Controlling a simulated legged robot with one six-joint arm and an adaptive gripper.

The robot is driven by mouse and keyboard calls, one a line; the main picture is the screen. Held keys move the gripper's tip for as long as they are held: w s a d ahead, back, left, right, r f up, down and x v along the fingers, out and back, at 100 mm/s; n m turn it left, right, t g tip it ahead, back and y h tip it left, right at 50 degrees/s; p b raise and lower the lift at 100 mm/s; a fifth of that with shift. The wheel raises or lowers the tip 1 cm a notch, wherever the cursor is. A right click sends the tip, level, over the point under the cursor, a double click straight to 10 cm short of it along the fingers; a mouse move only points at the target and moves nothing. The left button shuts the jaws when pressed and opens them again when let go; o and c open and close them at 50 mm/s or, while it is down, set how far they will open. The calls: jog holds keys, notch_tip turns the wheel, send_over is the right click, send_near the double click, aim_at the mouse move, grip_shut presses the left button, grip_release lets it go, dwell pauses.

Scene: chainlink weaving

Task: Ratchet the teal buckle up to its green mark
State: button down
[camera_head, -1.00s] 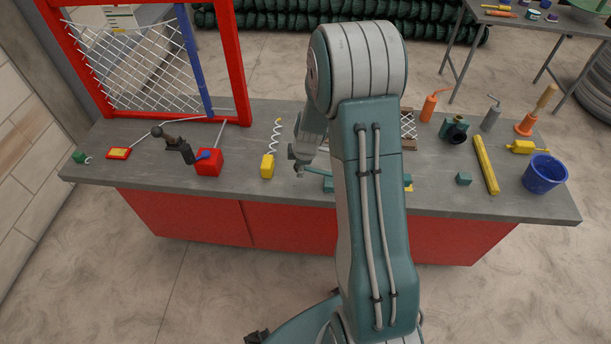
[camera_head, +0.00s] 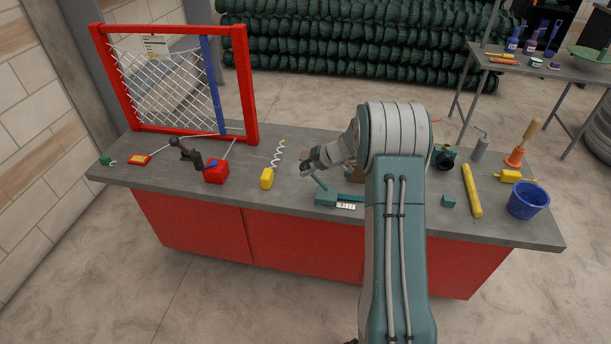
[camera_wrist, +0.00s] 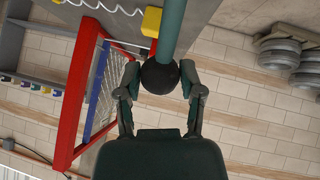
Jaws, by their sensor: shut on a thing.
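The teal buckle (camera_head: 328,199) sits on the grey bench in the head view, with a white marked strip (camera_head: 346,206) on its front. The strip's marks are too small to read, and I cannot make out a green one. A teal lever (camera_head: 320,183) slants up and left from the buckle. My gripper (camera_head: 306,171) is at the lever's upper end. In the wrist view, my gripper (camera_wrist: 160,80) is shut on the black ball knob (camera_wrist: 160,76) of the teal lever (camera_wrist: 172,30). My arm hides the buckle's right side.
A yellow block with a white coil (camera_head: 267,178) stands left of the buckle, and a red block (camera_head: 216,173) farther left. A red frame with wire mesh (camera_head: 252,100) rises behind. A teal cube (camera_head: 448,201), yellow bar (camera_head: 471,190) and blue bucket (camera_head: 528,200) are to the right.

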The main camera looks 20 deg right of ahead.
jog(key=shift+s+d+r+t+y, duration=0.3)
jog(key=shift+d+r+t+y, duration=0.2)
jog(key=shift+d+y, duration=0.1)
jog(key=shift+f, duration=0.1)
jog(key=shift+c, duration=1.1)
grip_release()
jog(key=v, duration=1.2)
jog(key=shift+d+f, duration=0.1)
